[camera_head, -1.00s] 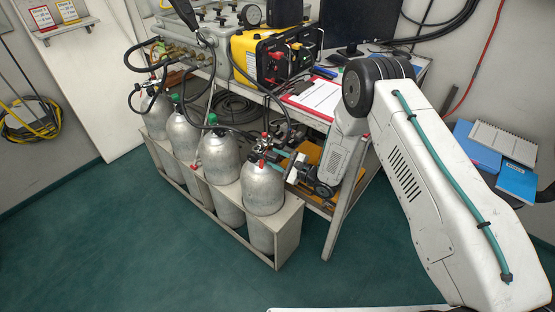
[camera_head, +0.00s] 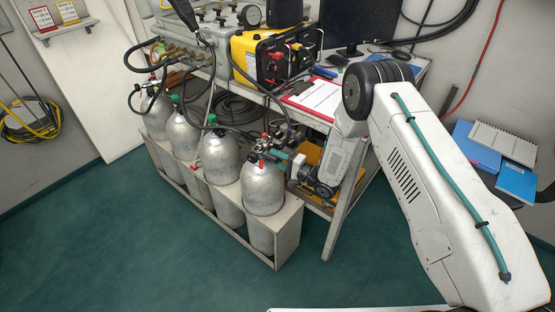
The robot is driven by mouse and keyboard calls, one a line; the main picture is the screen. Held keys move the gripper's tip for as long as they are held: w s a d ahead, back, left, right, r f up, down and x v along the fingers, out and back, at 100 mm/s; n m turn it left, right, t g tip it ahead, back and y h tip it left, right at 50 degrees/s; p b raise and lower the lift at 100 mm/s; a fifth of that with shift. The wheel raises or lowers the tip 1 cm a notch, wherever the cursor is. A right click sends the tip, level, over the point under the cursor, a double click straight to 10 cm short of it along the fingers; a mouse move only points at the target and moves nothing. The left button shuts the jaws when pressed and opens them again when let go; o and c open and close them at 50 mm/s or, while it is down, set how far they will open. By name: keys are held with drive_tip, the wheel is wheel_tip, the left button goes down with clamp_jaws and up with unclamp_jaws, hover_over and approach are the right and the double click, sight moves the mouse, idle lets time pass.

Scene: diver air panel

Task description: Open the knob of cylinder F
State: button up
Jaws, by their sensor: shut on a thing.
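Several grey cylinders stand in a row in a low rack. My gripper (camera_head: 279,156) is at the valve (camera_head: 262,147) on top of the nearest, rightmost cylinder (camera_head: 262,188). It reaches in from the right and is shut on this cylinder's knob, which the jaws mostly hide. No letter is readable on any cylinder, so I cannot tell by label which is F. The neighbouring cylinder (camera_head: 220,160) and the one behind it (camera_head: 183,137) have green tops. The farthest cylinder (camera_head: 155,115) has a black hose at its valve.
The rack (camera_head: 284,240) encloses the cylinders' lower parts. A bench behind holds a yellow-and-black unit (camera_head: 270,55), a grey panel case (camera_head: 225,25) and a clipboard (camera_head: 315,97). Black hoses hang close to the valves. The green floor (camera_head: 120,235) in front is clear.

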drive_tip(key=n, duration=0.7)
drive_tip(key=shift+n+y, duration=0.3)
drive_tip(key=shift+n, duration=0.1)
drive_tip(key=n, duration=0.6)
drive_tip(key=shift+n+g, duration=0.4)
drive_tip(key=n, duration=0.7)
drive_tip(key=shift+s+g, duration=0.2)
drive_tip(key=shift+g, duration=0.2)
drive_tip(key=n, duration=0.7)
drive_tip(key=shift+s, duration=0.1)
drive_tip(key=n, duration=0.8)
drive_tip(key=shift+a+f+n+h, duration=0.1)
drive_tip(key=shift+n+h, duration=0.2)
drive_tip(key=shift+h, duration=0.1)
drive_tip(key=n, duration=0.4)
drive_tip(key=shift+s, duration=0.1)
drive_tip(key=shift+n+t, duration=0.3)
drive_tip(key=shift+n, duration=1.7)
drive_tip(key=shift+h, duration=0.3)
